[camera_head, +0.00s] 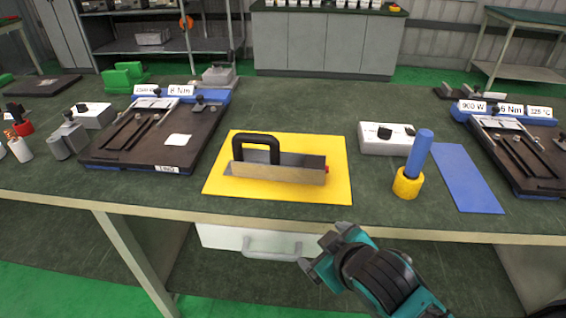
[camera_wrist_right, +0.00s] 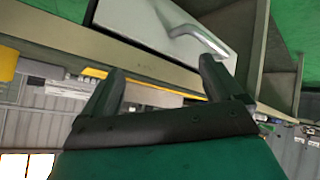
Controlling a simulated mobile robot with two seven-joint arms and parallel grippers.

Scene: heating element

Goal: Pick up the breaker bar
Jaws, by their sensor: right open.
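My right gripper (camera_head: 322,252) is in front of the table edge, below and a little right of the mat, apart from the bar. In the right wrist view my right gripper (camera_wrist_right: 160,68) is open with nothing between its fingers. My left gripper is not in view.
A blue-handled tool (camera_head: 420,150) stands in a yellow holder (camera_head: 407,184) right of the mat, by a blue mat (camera_head: 465,180) and a white box (camera_head: 385,142). Dark fixtures (camera_head: 150,150) stand left and right. A drawer handle (camera_head: 270,250) juts out below the table edge.

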